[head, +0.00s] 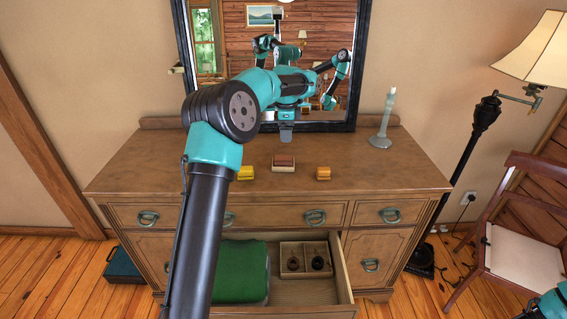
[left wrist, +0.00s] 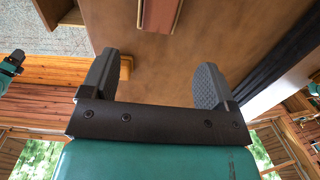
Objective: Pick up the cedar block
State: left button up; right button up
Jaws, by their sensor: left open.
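A reddish-brown block (head: 283,160), which looks like the cedar block, lies on the dresser top with a paler layer at its front. It also shows at the top edge of the left wrist view (left wrist: 163,14), partly cut off. My left gripper (head: 286,134) is behind the block in the head view, over the back of the dresser top and in front of the mirror. In the left wrist view its two fingers (left wrist: 158,86) are wide apart with nothing between them. Part of my right arm (head: 552,304) shows at the bottom right corner; its jaws are not clear.
A yellow block (head: 245,173) and an orange block (head: 323,173) flank the reddish one. A candlestick (head: 382,130) stands right of the black-framed mirror (head: 350,105). The open drawer (head: 345,272) below holds green cloth (head: 242,270) and a divided box (head: 304,261).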

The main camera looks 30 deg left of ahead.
pick_arm(q)
send_over(287, 158)
jog(key=f, duration=0.6)
jog(key=shift+a, duration=0.2)
jog(key=shift+d+f, duration=0.15)
jog(key=shift+f, duration=1.2)
jog(key=shift+d+f, duration=0.1)
jog(key=shift+f, duration=1.2)
jog(key=c, duration=1)
jog(key=shift+r, duration=0.15)
